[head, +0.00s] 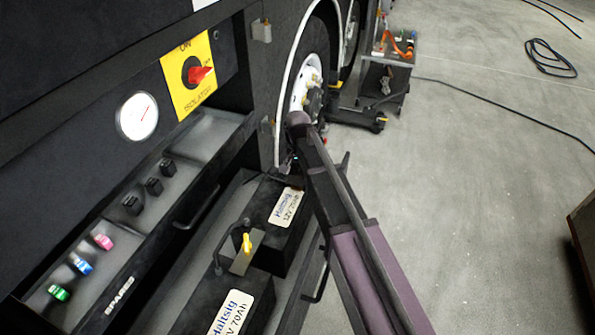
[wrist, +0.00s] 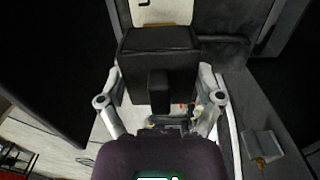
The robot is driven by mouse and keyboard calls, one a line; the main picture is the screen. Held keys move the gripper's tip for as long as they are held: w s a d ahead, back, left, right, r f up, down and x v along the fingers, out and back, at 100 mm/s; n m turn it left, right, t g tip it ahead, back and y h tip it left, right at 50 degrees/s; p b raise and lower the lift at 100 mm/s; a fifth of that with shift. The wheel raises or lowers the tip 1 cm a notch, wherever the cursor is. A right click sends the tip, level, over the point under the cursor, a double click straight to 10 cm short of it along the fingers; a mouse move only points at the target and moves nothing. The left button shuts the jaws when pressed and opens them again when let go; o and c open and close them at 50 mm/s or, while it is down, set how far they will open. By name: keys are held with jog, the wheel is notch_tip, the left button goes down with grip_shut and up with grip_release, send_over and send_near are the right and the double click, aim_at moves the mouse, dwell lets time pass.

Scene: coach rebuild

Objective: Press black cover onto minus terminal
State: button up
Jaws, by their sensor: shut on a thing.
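My gripper (wrist: 160,86) is shut on the black cover (wrist: 135,75), a dark box-like piece with a raised rib, with one finger on each side. In the head view my arm reaches to the far end of the battery compartment, by the wheel; the held cover cannot be made out there. The far battery (head: 262,225) lies beside and below my arm, and the near battery (head: 195,300) is closer to the camera. I cannot make out the minus terminal, nor whether the cover touches it.
A yellow piece (head: 247,243) sits between the batteries beside a black cable. The spares tray (head: 120,282) holds several small black, pink, blue and green parts. A red isolator switch (head: 199,74) and a gauge (head: 138,116) are above. A cart (head: 385,82) stands beyond the wheel (head: 303,80).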

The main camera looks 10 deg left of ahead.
aim_at(297, 166)
jog(key=shift+f+b, duration=0.8)
jog(key=shift+f, duration=0.2)
jog(key=shift+f+b, duration=0.6)
dwell(2.1)
jog(key=o, duration=0.8)
jog(key=shift+r, duration=0.15)
jog(key=shift+r+p, duration=3.4)
jog(key=shift+p, duration=0.15)
